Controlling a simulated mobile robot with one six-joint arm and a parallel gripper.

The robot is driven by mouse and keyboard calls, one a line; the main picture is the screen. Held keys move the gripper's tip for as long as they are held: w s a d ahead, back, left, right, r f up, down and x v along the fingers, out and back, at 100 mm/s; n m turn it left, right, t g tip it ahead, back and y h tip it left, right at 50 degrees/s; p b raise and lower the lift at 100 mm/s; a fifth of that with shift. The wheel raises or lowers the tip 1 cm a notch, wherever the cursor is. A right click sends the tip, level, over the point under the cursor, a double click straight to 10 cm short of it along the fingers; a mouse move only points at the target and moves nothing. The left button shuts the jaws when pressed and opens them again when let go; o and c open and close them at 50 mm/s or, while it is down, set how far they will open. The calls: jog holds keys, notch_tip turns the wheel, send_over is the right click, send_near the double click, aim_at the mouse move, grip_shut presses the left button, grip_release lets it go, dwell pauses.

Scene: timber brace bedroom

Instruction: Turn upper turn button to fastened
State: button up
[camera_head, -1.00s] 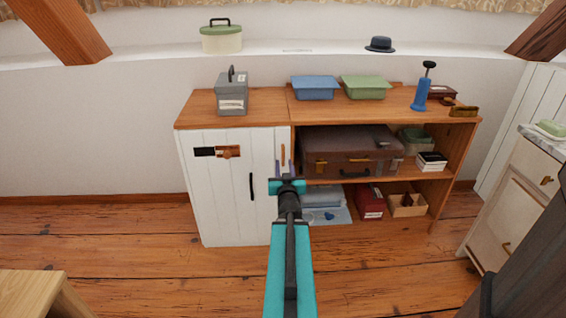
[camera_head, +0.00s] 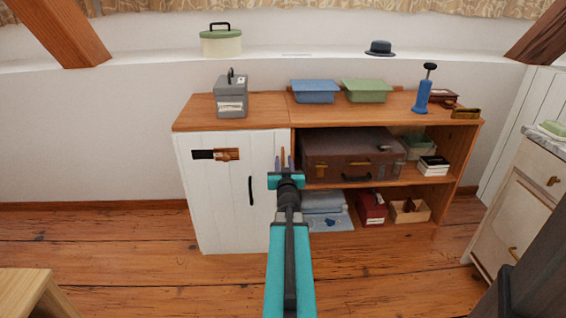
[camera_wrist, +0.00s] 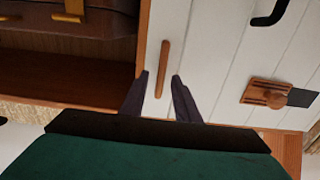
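The upper turn button (camera_head: 283,156) is a slim orange-brown wooden bar near the upper right edge of the white cabinet door (camera_head: 225,205). It stands upright, along the door edge. In the wrist view the turn button (camera_wrist: 162,68) also shows, with one end between my two dark fingers. My gripper (camera_wrist: 160,76) is open, with one finger on each side of the bar in the picture. I cannot tell whether either finger touches it. In the head view my gripper (camera_head: 283,163) is in front of the door's right edge and hides part of that area.
A wooden latch with a dark plate (camera_head: 216,154) and a black handle (camera_head: 250,190) are on the door. Open shelves on the right hold a brown suitcase (camera_head: 350,155) and boxes. A grey box (camera_head: 231,96) stands on top. Floor is clear in front.

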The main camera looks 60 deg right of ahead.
jog(key=shift+x, duration=0.95)
jog(key=shift+c, duration=0.4)
grip_shut()
jog(key=shift+a+f, duration=0.1)
